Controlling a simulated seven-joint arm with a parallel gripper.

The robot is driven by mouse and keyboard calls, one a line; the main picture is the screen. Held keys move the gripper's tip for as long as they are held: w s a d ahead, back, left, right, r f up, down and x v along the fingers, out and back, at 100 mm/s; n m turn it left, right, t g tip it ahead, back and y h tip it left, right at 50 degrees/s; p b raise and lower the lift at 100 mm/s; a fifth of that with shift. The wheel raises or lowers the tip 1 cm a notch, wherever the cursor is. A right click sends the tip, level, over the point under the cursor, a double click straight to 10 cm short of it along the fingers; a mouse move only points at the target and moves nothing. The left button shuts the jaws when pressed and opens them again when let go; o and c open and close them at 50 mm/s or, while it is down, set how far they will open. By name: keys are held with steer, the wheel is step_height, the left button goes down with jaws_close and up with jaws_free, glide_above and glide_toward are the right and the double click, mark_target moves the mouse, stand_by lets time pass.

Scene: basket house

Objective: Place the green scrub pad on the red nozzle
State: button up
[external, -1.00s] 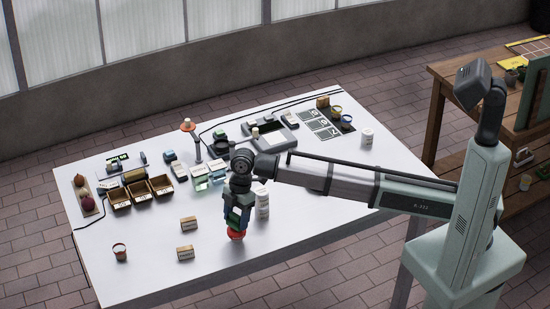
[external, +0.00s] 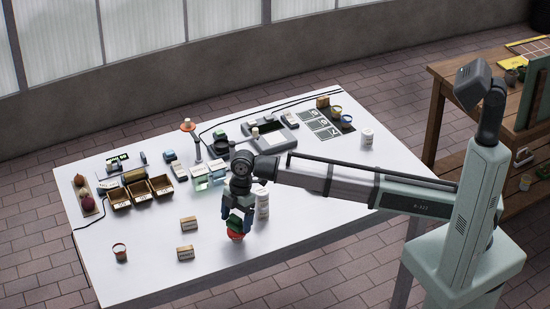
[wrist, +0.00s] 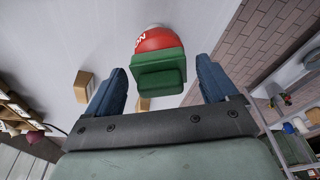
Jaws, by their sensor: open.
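The red nozzle (wrist: 156,40) is a round red piece with white lettering, partly covered by the pad in the wrist view. In the external view, the nozzle (external: 236,236) shows just below my gripper, near the table's front. The green scrub pad (wrist: 158,82) is a dark green block lying against the nozzle, between my fingers in the wrist view. It appears to rest on the nozzle; the exact contact is hidden. My gripper (wrist: 162,70) is open, with blue fingers spread on both sides of the pad and visible gaps. In the external view, my gripper (external: 237,220) points down.
A white bottle (external: 262,205) stands close to the right of my gripper. Two small boxes (external: 186,253) and a small cup (external: 120,252) are to the left. Open brown bins (external: 140,192) stand farther back. The front table area left of my gripper is mostly clear.

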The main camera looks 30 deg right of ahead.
steer(key=v, duration=1.2)
